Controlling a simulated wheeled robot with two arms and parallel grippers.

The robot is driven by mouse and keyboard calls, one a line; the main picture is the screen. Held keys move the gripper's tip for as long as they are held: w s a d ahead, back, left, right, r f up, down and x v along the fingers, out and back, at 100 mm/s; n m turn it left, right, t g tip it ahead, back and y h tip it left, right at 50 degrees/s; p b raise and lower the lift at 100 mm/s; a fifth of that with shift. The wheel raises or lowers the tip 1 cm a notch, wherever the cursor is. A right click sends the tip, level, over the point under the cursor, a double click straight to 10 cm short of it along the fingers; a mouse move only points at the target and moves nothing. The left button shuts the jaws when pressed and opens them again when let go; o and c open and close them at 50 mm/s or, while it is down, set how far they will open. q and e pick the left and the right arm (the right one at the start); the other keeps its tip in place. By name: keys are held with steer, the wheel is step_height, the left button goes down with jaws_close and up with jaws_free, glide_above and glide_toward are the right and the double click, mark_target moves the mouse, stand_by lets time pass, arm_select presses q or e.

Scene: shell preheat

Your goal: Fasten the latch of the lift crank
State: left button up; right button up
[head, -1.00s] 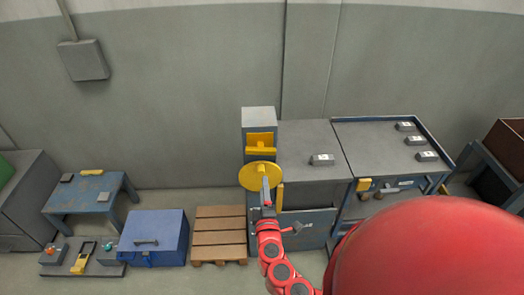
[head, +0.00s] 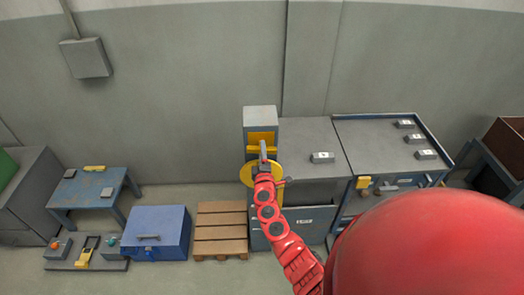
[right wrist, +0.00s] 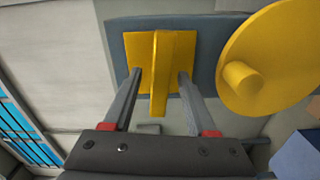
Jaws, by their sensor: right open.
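The lift crank is a yellow disc (head: 247,175) on the front of a grey column (head: 260,118). A round yellow knob (right wrist: 242,76) sticks out of the disc in the right wrist view. The latch is a yellow plate with a protruding yellow bar (head: 252,149), above the disc in the head view. The bar also shows in the right wrist view (right wrist: 160,98). My right gripper (right wrist: 160,74) is open, with one finger on each side of the bar. A gap shows on both sides. In the head view my right gripper (head: 263,152) partly hides latch and disc. My left gripper is not in view.
A grey cabinet (head: 300,140) adjoins the column on the right, with a small grey block (head: 322,157) on top. A wooden pallet (head: 221,232) and a blue box (head: 158,228) stand on the floor to the left.

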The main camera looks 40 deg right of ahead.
steer(key=shift+w+d+f, duration=0.1)
steer(key=shift+w+d, duration=0.2)
steer(key=shift+w, duration=0.2)
jaws_close()
